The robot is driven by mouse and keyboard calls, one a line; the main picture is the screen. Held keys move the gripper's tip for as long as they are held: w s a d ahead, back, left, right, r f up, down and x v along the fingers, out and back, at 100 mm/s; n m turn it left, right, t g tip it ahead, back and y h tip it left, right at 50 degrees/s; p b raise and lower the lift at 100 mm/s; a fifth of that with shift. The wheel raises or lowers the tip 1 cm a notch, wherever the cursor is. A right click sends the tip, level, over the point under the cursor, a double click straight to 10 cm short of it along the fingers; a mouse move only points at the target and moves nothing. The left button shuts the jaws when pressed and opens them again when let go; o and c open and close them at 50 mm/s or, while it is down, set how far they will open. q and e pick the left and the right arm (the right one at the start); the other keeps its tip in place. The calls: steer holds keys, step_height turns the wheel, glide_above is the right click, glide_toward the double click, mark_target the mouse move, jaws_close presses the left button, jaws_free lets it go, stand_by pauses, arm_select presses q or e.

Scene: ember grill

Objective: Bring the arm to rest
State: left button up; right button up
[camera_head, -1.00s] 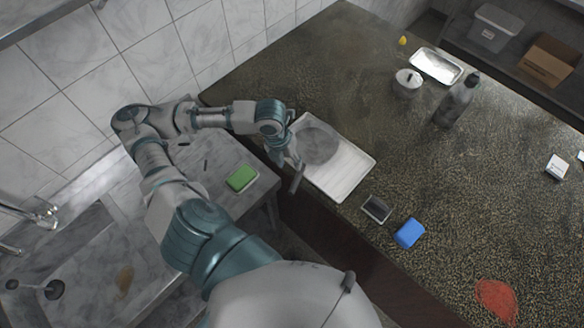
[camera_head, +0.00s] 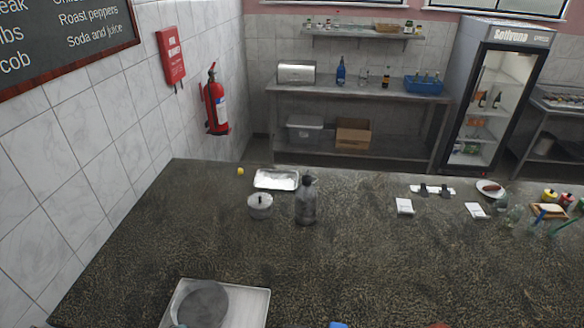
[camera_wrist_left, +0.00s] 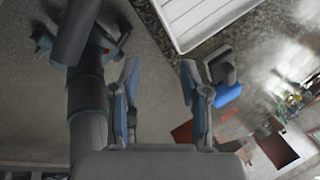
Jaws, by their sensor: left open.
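My left gripper (camera_wrist_left: 160,85) shows in the left wrist view, with its two fingers spread apart and nothing between them. It hangs over plain floor beside the counter's edge. A white tray (camera_wrist_left: 195,25) is beyond the fingers at the top of that view. My left arm is out of the head view, and my right gripper is in neither view.
The dark counter (camera_head: 330,265) fills the lower head view. The white tray (camera_head: 258,312) there holds a grey round disc (camera_head: 203,305). A lidded pot (camera_head: 260,206), a metal tray (camera_head: 276,180) and a dark bottle (camera_head: 306,203) stand farther back. A blue item (camera_wrist_left: 228,95) lies near the counter's edge.

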arm_select(q)
steer(key=s+d+f+n+t, duration=0.25)
steer(key=f+n, duration=0.25)
steer(key=n, duration=0.7)
steer(key=s+a+f+n+g+y, duration=0.25)
steer(key=s+a+f+n, duration=0.3)
steer(key=s+n, duration=0.5)
step_height(320, 180, down, 27)
steer(key=b, duration=0.2)
steer(key=s+a+f+g+y+b, duration=0.1)
steer(key=s+a+f, duration=0.1)
steer(key=s+f, duration=1.5)
step_height(320, 180, down, 2)
steer(key=shift+s+a+f+g, duration=0.1)
steer(key=shift+s+a+g, duration=0.15)
steer(key=shift+g, duration=0.15)
